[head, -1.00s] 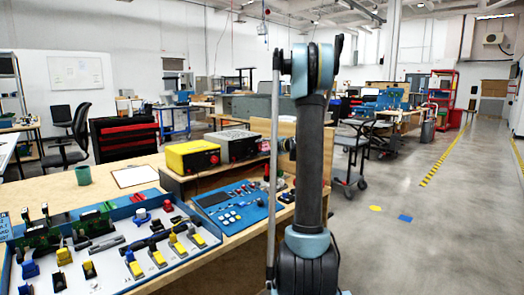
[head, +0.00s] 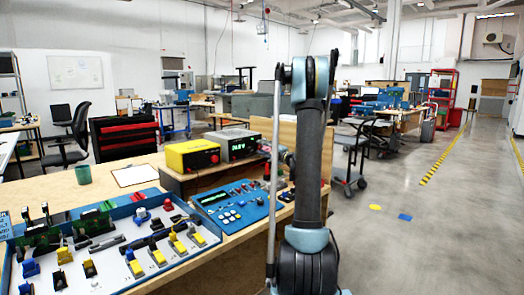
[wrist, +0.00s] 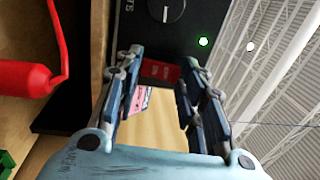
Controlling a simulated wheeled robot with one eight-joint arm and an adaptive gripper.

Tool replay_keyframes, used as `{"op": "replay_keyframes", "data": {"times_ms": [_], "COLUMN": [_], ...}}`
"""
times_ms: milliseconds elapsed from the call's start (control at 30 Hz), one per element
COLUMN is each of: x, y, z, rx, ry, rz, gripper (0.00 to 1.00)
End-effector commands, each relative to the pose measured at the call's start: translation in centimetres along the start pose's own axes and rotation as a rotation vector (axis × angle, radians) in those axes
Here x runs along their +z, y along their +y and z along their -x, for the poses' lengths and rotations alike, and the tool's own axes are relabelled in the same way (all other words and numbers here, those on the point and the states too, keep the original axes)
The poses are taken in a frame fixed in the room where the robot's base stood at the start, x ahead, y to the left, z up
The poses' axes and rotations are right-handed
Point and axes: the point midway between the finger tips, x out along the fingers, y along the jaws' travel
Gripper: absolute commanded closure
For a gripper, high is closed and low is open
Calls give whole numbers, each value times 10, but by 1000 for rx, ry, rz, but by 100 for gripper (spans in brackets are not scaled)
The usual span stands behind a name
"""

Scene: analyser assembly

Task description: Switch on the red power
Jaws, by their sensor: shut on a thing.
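The red power switch (wrist: 160,71) is on the dark front panel of a box in the wrist view. My gripper (wrist: 163,60) is at the panel, with its fingertips on either side of the switch and shut on it. A round knob (wrist: 166,8) and a lit green lamp (wrist: 203,42) are on the same panel. In the head view the grey power supply (head: 238,144) stands on the wooden riser with a lit green display. My arm hides most of the gripper there.
A yellow box (head: 192,155) stands left of the power supply. A blue control panel (head: 228,204) with a lit display lies in front, beside a tray of switches (head: 120,282). In the wrist view a red cylinder with a red lead (wrist: 25,78) is close on the left.

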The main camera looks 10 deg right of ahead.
Motion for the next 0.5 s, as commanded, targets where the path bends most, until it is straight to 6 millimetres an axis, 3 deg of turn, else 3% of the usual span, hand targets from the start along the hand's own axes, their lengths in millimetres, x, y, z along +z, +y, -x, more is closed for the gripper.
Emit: {"op": "replay_keyframes", "data": {"times_ms": [333, 367, 400, 433, 500], "x": [2, 2, 2, 2, 2], "y": [2, 2, 2, 2, 2], "z": [0, 0, 0, 0, 0], "rx": [-7, -7, -6, -7, -7], "ry": [-2, -2, -2, -2, -2], "rz": [3, 3, 3, 3, 2], "gripper": [87, 61, 52, 45, 43]}}
